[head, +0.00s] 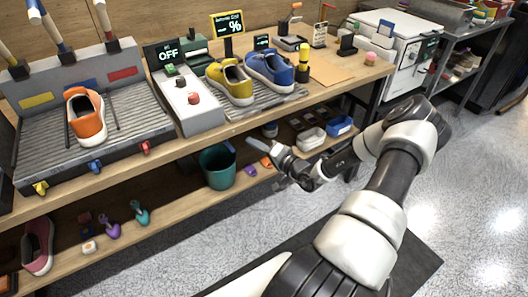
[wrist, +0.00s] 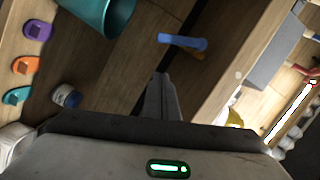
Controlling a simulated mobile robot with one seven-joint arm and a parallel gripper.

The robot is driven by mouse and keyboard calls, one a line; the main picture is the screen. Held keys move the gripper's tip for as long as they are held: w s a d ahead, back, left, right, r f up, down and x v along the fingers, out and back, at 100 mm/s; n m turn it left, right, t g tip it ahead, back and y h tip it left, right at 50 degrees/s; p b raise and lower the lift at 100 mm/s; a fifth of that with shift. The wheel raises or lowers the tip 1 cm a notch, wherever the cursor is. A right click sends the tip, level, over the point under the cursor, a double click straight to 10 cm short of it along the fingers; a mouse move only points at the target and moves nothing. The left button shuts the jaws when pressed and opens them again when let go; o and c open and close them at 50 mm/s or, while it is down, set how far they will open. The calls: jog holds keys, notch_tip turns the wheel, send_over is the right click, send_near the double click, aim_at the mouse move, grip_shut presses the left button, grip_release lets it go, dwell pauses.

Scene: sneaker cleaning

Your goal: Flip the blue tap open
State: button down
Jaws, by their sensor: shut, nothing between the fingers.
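The blue tap (head: 95,166) sits on the front of the grey wash station, between a yellow tap (head: 40,188) and a red tap (head: 145,147). It is small in the head view, so its lever position is hard to read. My gripper (head: 253,143) is in front of the bench, well to the right of the blue tap and apart from it. In the wrist view my gripper (wrist: 163,82) has its fingers together and empty. A blue piece with an orange part (wrist: 182,42) shows beyond the fingertips; I cannot tell whether it is a tap.
A teal bucket (head: 217,168) stands on the lower shelf near my gripper. An orange sneaker (head: 86,117) stands on the wash station (head: 35,130). A control box (head: 190,98), yellow shoe (head: 230,82) and blue shoe (head: 270,70) are on the bench top. Open floor lies in front.

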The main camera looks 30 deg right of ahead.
aim_at(228, 145)
jog(key=shift+w+a+f+b, duration=0.1)
jog(key=shift+w+a+f, duration=0.15)
jog(key=shift+a, duration=0.45)
jog(key=shift+w+a+f+b, duration=0.15)
jog(key=shift+a+f, duration=0.15)
jog(key=shift+a, duration=0.35)
jog(key=shift+w+a+f+b, duration=0.15)
jog(key=shift+a+f, duration=0.1)
jog(key=shift+a, duration=0.45)
jog(key=shift+a+f+m+p, duration=0.6)
jog(key=shift+a+p, duration=0.05)
jog(key=shift+p, duration=0.15)
